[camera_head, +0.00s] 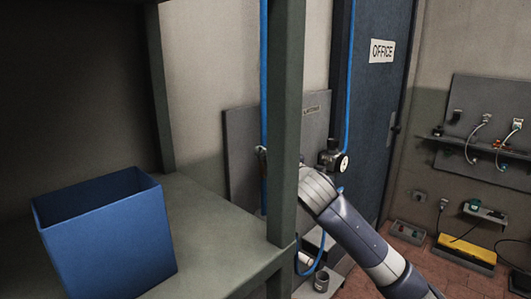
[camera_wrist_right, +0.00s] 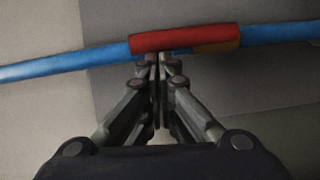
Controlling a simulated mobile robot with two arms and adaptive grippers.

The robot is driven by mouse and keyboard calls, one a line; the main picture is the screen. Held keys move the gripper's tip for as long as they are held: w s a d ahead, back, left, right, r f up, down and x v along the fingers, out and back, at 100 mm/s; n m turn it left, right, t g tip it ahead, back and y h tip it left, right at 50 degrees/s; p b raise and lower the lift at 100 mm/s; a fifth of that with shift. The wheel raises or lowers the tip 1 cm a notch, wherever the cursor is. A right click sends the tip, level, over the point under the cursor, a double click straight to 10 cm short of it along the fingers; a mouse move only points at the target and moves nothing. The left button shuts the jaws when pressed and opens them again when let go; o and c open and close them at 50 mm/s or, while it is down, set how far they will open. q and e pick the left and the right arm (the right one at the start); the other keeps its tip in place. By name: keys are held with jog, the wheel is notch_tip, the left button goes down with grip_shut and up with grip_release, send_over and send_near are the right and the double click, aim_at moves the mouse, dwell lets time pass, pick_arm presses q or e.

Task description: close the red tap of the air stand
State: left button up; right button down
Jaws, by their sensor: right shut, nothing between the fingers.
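The red tap handle (camera_wrist_right: 185,40) shows in the right wrist view as a red bar lying almost in line with the blue air hose (camera_wrist_right: 60,64). A brass-coloured part (camera_wrist_right: 216,47) shows at its lower right. My right gripper (camera_wrist_right: 158,62) is shut and empty, its fingertips right at the lower edge of the red handle. I cannot tell whether they touch. In the head view my right arm reaches in from the lower right, and a grey-green post (camera_head: 285,120) hides most of the gripper and the tap. My left gripper is not in view.
The post belongs to a shelf (camera_head: 205,215) with a blue bin (camera_head: 108,235). A grey panel (camera_head: 240,150) stands behind it. A black-and-white fitting (camera_head: 333,160) on another blue hose (camera_head: 350,75) is close to my right wrist. An office door (camera_head: 375,100) is behind.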

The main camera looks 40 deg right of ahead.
jog(key=shift+w+d+r+m+g+p, duration=0.1)
jog(key=shift+d+r+m+g+p, duration=0.2)
jog(key=shift+d+p, duration=0.4)
jog(key=shift+d+r+m+g+p, duration=0.1)
jog(key=shift+d+m+p, duration=0.35)
jog(key=shift+p, duration=0.3)
jog(key=shift+w+d+r+m+g+p, duration=0.1)
jog(key=shift+d+r+m+p, duration=0.15)
jog(key=shift+d+p, duration=0.45)
